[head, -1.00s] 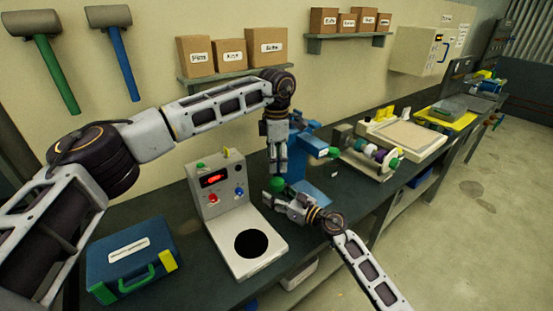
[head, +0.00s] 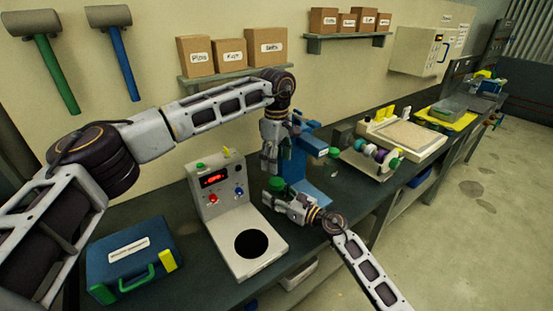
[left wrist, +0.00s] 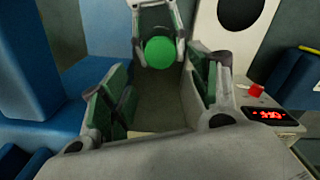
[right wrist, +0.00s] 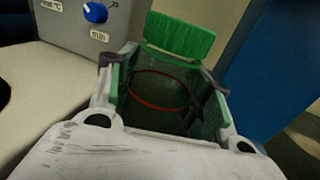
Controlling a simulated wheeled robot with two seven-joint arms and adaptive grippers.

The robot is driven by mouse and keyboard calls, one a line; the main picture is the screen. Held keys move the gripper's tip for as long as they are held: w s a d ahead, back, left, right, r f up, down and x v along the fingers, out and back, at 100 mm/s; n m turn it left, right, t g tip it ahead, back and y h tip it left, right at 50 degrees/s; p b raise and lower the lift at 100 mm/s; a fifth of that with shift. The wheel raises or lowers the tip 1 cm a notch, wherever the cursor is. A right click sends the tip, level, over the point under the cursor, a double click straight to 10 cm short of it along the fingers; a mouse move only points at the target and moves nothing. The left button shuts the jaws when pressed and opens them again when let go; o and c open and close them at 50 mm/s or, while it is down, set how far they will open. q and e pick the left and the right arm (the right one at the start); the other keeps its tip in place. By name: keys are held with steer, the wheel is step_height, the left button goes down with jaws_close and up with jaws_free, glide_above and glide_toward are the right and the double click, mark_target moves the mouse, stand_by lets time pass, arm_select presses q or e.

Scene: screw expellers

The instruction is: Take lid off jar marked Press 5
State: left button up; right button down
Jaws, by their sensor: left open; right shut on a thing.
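A small clear jar (right wrist: 160,92) is held between the fingers of my right gripper (head: 271,196), just right of the grey machine. A red ring shows on the jar, but no label can be read. Its green lid (head: 277,183) is at the jar's top; the lid also shows in the right wrist view (right wrist: 180,37). Whether the lid sits tight cannot be told. My left gripper (head: 267,164) is open and empty, pointing down above the lid. In the left wrist view the round lid (left wrist: 160,52) lies beyond its open fingers, apart from them.
The grey machine (head: 218,194) with a red display and black round plate stands left of the grippers. A blue press (head: 300,158) stands close behind and right. A blue case (head: 130,258) is at the front left. Another device (head: 375,150) is further right.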

mark_target(276, 181)
stand_by(0.4)
arm_select(q)
steer(key=shift+f, duration=4)
steer(key=c, duration=1)
steer(key=shift+c, duration=0.3)
